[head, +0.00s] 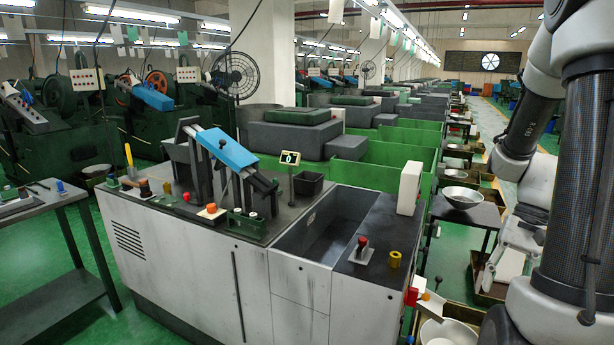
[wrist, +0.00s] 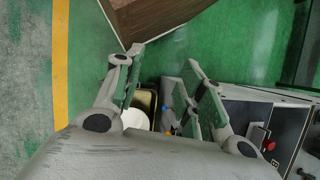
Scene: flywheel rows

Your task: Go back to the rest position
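My arm hangs down the right side of the head view, with my gripper (head: 492,272) low beside the right end of the grey machine (head: 190,262). In the wrist view, the two fingers of my gripper (wrist: 164,66) stand apart with nothing held between them. Green floor and part of a tray show through the gap. The fingertips are small and partly hidden by my arm in the head view.
A white bowl (wrist: 134,119) sits below in a brown-rimmed tray (wrist: 147,100). The machine's red button (head: 362,243) and yellow knob (head: 395,258) are left of my arm. A side table with a bowl (head: 461,197) stands behind. A yellow floor line (wrist: 61,60) borders open floor.

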